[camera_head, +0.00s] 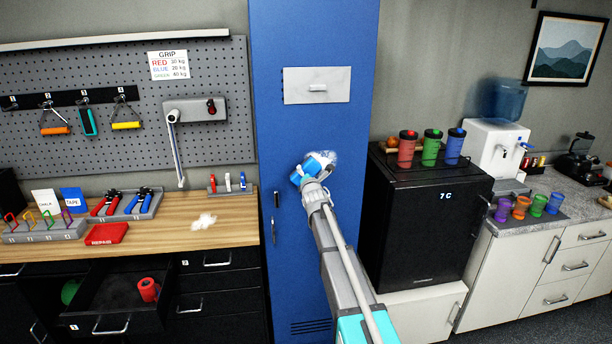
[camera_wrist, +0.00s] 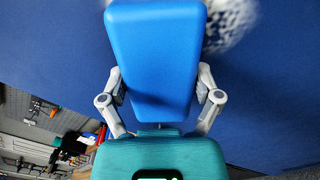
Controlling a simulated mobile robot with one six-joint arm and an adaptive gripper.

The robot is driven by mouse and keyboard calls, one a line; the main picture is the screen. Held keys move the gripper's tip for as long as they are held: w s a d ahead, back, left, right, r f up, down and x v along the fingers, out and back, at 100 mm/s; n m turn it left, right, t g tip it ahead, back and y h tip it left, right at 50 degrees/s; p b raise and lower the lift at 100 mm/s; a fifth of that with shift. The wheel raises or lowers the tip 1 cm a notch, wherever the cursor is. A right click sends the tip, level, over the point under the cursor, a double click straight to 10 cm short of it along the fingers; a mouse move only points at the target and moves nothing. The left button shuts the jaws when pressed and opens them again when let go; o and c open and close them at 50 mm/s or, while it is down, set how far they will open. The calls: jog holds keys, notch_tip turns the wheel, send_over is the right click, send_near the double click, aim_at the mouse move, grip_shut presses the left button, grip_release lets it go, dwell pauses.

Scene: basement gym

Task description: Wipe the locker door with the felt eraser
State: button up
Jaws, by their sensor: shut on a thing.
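The locker door (camera_head: 314,230) is a tall blue panel in the middle of the head view. It also fills most of the wrist view (camera_wrist: 50,55). My gripper (camera_head: 308,184) is at mid-height in front of the door, shut on the felt eraser (camera_head: 302,172). The eraser is a blue block, held between my two fingers in the wrist view (camera_wrist: 155,60). A white chalky smudge (camera_head: 325,160) is on the door just above and right of the eraser. It shows beside the eraser in the wrist view (camera_wrist: 231,22). The eraser's wiping face is hidden; I cannot tell whether it touches the door.
A grey plate (camera_head: 317,85) is on the door above the smudge, and a handle (camera_head: 275,232) is at its left edge. A wooden workbench (camera_head: 170,225) with a white patch (camera_head: 203,221) stands left, its drawer (camera_head: 120,300) open. A black fridge (camera_head: 425,220) stands close on the right.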

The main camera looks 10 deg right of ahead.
aim_at(307, 167)
jog(key=shift+s+r+p, duration=0.1)
jog(key=shift+r+p, duration=0.65)
jog(key=shift+r, duration=0.05)
jog(key=shift+r+p, duration=0.8)
jog(key=shift+s, duration=2.9)
jog(key=s, duration=0.3)
